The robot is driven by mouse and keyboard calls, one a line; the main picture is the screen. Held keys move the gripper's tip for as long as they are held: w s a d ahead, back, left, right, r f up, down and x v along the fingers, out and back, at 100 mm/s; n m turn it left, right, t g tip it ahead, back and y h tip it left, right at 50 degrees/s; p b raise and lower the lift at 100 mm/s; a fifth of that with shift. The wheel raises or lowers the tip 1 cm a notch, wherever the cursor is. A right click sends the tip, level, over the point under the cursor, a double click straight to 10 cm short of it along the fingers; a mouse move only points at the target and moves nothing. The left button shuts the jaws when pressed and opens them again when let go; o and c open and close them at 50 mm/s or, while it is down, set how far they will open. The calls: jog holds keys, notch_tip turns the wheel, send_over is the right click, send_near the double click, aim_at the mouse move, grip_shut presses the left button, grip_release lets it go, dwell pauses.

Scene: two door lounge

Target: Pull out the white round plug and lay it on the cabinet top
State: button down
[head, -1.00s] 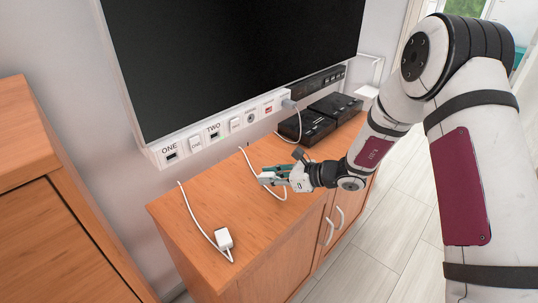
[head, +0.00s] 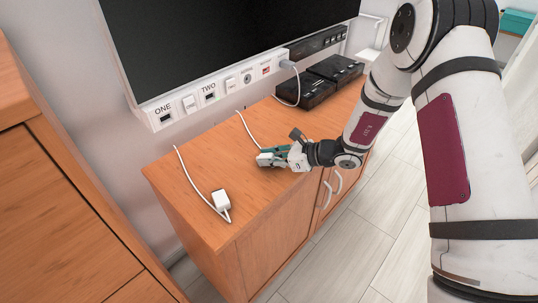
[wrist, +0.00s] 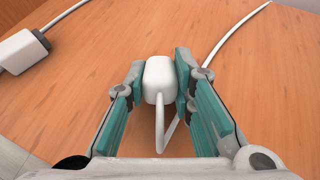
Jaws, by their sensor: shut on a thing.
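My gripper (head: 270,158) is low over the wooden cabinet top (head: 205,165), near its front edge. In the wrist view, my gripper (wrist: 159,85) is shut on a white rounded plug (wrist: 158,70), with a teal-padded finger on each side. Its white cord loops below it and also runs back towards the wall. In the head view the plug (head: 264,159) shows only in part at the fingertips. I cannot tell whether it touches the wood. The sockets marked ONE (head: 166,117) and TWO (head: 210,96) look empty.
A boxy white plug (head: 222,198) with a cord lies to the left on the cabinet top. Black boxes (head: 318,88) stand at the back right, and a grey plug (head: 287,64) sits in the wall strip. A screen hangs above. The wood between the plugs is clear.

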aim_at(274, 157)
jog(key=c, duration=1.3)
grip_release()
jog(key=shift+d+r, duration=0.15)
jog(key=shift+d, duration=0.1)
jog(key=shift+s+d+r, duration=0.15)
jog(key=shift+d, duration=0.15)
jog(key=shift+s+d+r+p, duration=0.2)
jog(key=shift+d+r+p, duration=0.1)
jog(key=shift+d+p, duration=0.25)
jog(key=shift+s+d+r, duration=0.1)
jog(key=shift+d+r, duration=0.05)
jog(key=shift+d, duration=0.15)
jog(key=shift+p+v, duration=0.65)
jog(key=shift+v, duration=0.75)
